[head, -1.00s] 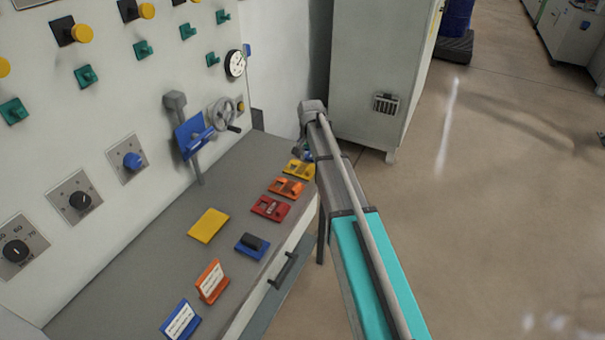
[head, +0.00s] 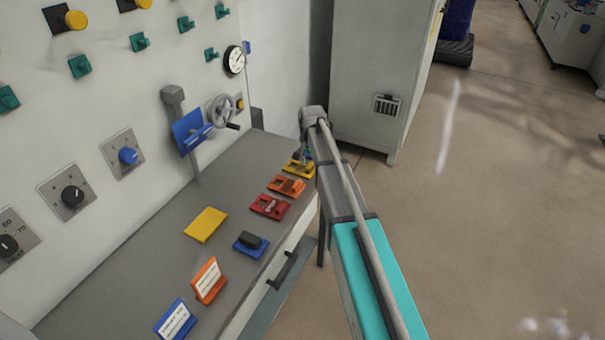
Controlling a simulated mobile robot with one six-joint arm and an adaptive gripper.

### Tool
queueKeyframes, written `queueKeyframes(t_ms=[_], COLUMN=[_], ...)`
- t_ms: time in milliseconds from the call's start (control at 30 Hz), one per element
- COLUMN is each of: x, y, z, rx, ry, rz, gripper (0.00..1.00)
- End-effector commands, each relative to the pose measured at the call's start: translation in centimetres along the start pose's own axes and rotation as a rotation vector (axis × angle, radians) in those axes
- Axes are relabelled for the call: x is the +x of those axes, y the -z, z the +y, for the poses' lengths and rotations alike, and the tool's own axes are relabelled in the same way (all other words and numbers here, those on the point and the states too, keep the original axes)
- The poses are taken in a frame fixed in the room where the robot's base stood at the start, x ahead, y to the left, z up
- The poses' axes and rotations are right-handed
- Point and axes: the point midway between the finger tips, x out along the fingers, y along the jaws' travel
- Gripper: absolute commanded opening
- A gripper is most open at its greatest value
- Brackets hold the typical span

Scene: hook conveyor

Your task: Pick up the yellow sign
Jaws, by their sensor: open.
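A flat yellow plate (head: 206,225) lies on the grey bench top, left of the blue piece with a dark handle. A smaller yellow piece (head: 294,168) lies at the far right end of the bench, behind the orange and red pieces. I cannot tell from its face which of the two is the sign. My gripper (head: 306,158) is small in the head view, pointing down at the smaller yellow piece. It is open, and its fingertips are partly hidden by my arm. I cannot tell whether it touches the piece.
On the bench are an orange piece (head: 286,186), a red piece (head: 270,207), a blue piece (head: 250,244), and standing orange (head: 208,280) and blue (head: 176,321) label signs. A handwheel (head: 222,110) juts from the panel. A grey cabinet (head: 375,60) stands behind my arm.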

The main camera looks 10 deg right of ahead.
Motion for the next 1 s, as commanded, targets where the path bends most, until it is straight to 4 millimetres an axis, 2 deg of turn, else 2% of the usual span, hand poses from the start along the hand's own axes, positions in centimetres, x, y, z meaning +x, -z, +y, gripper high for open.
queueKeyframes(t_ms=[33, 233, 867, 1000], x=[0.74, 1.48, 1.47, 1.47], y=[-0.02, -0.02, 0.00, 0.01], z=[0.00, 0.00, 0.03, 0.03], rx=[0.000, 0.000, 0.001, 0.001], ry=[0.000, 0.000, 0.000, 0.000], rz=[0.000, 0.000, 0.000, 0.000], gripper=[0.63, 0.63, 0.63, 0.41])
